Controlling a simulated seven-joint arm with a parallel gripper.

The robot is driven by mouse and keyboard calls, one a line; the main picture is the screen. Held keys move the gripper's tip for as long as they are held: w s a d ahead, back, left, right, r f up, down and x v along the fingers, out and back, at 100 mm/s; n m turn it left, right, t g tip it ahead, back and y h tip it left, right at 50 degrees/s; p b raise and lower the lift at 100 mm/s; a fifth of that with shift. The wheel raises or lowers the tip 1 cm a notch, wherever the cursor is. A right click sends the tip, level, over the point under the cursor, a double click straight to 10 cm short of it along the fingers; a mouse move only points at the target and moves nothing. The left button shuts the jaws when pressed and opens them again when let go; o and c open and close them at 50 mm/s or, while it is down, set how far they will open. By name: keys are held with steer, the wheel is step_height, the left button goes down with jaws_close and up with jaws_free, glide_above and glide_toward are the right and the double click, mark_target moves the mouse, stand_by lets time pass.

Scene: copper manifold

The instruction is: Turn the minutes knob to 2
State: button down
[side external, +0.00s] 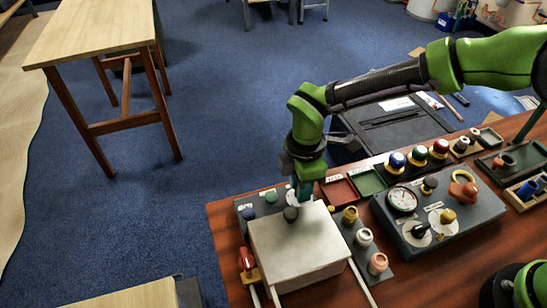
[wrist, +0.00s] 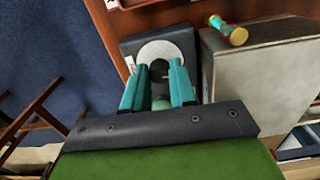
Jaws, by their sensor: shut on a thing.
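In the wrist view, my gripper (wrist: 160,82) points down at a white disc (wrist: 166,50) on a small dark box (wrist: 130,46). Its two teal fingers stand on either side of a dark knob (wrist: 158,68) at the disc's middle and are shut on it; the fingers hide much of the knob. No numbers or pointer can be read on the disc. In the side external view, my gripper (side external: 303,193) is low at the back edge of a pale box (side external: 300,245), and its contact with the knob is unclear.
The grey box (wrist: 255,80) stands close to the right of the dark box in the wrist view. Side external shows a gauge panel (side external: 465,235) with knobs, red (side external: 338,192) and green (side external: 367,181) trays, and several coloured knobs. The blue floor (side external: 140,230) lies beyond the bench's left edge.

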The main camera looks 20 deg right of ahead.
steer(key=m, duration=0.5)
steer(key=shift+m, duration=0.3)
steer(key=m, duration=0.5)
steer(key=shift+m, duration=0.3)
steer(key=m, duration=0.5)
steer(key=shift+r, duration=0.1)
steer(key=shift+m, duration=2.4)
steer(key=c, duration=0.9)
jaws_free()
step_height(320, 180, up, 17)
